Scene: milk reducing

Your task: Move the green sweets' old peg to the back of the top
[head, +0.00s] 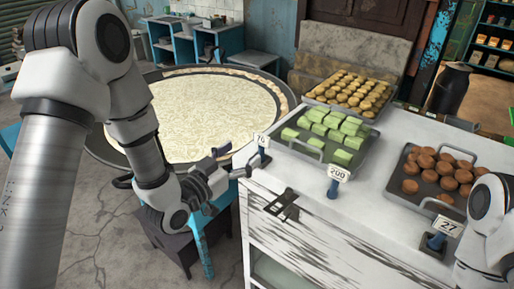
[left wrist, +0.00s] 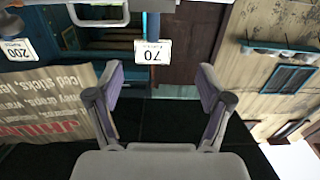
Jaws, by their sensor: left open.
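A peg with a white 70 tag (head: 261,140) stands at the left edge of the white counter, beside the tray of green sweets (head: 347,127). A blue peg with a 200 tag (head: 338,174) stands at the front edge, nearer that tray's front. The frames do not settle which peg is the old one. My left gripper (head: 238,163) is at the counter's left edge, close to the 70 peg. In the left wrist view the gripper (left wrist: 162,88) is open and empty, with the 70 tag (left wrist: 153,52) beyond and between its fingers. My right gripper is not in view.
A tray of brown sweets (head: 400,196) and a 27 peg (head: 444,228) are at the right. A tray of golden sweets (head: 375,112) stands at the back. A large round pan (head: 205,112) is left of the counter. Bare counter lies between the trays.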

